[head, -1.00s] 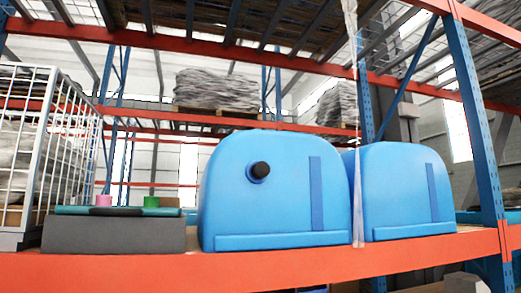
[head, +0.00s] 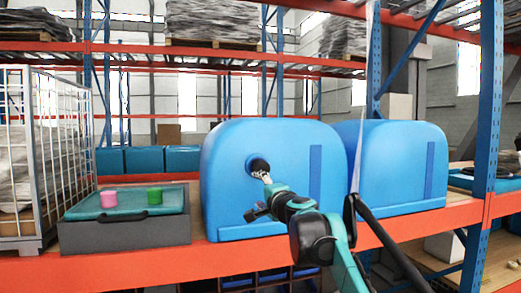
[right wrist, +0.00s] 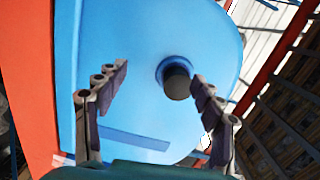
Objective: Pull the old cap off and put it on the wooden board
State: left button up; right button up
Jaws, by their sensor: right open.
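The old cap is a black round cap (head: 258,165) in a blue collar on the front of the nearer blue tank (head: 235,200). My right gripper (head: 265,179) is in front of the cap, just below and right of it in the head view. In the right wrist view the right gripper (right wrist: 160,76) is open, its fingers spread. The cap (right wrist: 177,84) shows between them, closer to the right finger, and no grip on it is visible. Wood-coloured shelf decking (head: 194,190) shows left of the tank; I cannot tell whether it is the wooden board. My left gripper is out of view.
A grey box with a teal top (head: 125,235) stands left of the tank. A pink cap (head: 108,199) and a green cap (head: 154,195) sit on it. A wire cage (head: 50,150) is at far left. A second blue tank (head: 400,165) and a blue upright (head: 487,110) are to the right.

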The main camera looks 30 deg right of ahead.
jog(key=m+h+p, duration=0.1)
jog(key=m+p, duration=0.1)
send_near(262, 168)
jog(key=a+x, duration=0.1)
jog(key=x, duration=0.2)
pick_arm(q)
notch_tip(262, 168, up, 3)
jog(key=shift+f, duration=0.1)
pick_arm(e)
jog(key=shift+s+d+f+h, duration=0.2)
jog(key=shift+d+h, duration=0.1)
jog(key=shift+d, duration=0.15)
jog(key=shift+w, duration=0.1)
jog(key=p+x, duration=0.2)
jog(key=x, duration=0.5)
jog(key=shift+w+r, duration=0.1)
jog(key=shift+w, duration=0.15)
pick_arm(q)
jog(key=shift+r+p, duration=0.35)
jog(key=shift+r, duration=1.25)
pick_arm(e)
jog(key=shift+w+d, duration=0.2)
jog(key=shift+w, duration=0.5)
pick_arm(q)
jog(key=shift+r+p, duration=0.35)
